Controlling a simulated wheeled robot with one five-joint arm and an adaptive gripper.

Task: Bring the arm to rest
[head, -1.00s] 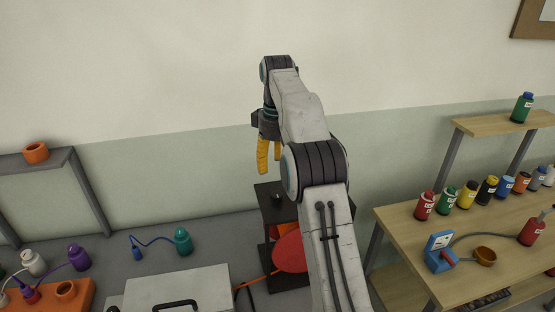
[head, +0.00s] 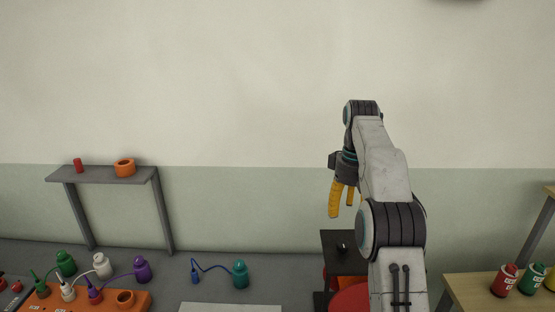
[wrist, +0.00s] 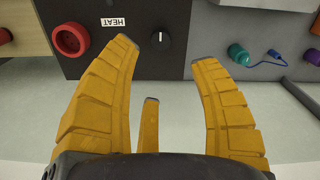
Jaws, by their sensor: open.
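My gripper (head: 341,198) hangs from my raised arm in the head view, its yellow fingers pointing down, open and empty. It is in front of the pale wall and above a dark box (head: 345,240). In the wrist view the yellow fingers (wrist: 163,75) are spread wide with nothing between them. Beyond them is the dark panel (wrist: 180,60) with a red round knob, a black knob and a label reading HEAT. The fingers appear apart from the panel.
The grey bench at left holds an orange block (head: 130,299) with bottles, and a teal bottle (head: 240,275) with a blue cord. A grey shelf (head: 100,175) carries an orange ring (head: 125,168). A wooden table (head: 480,290) with bottles is at right. The air around my arm looks clear.

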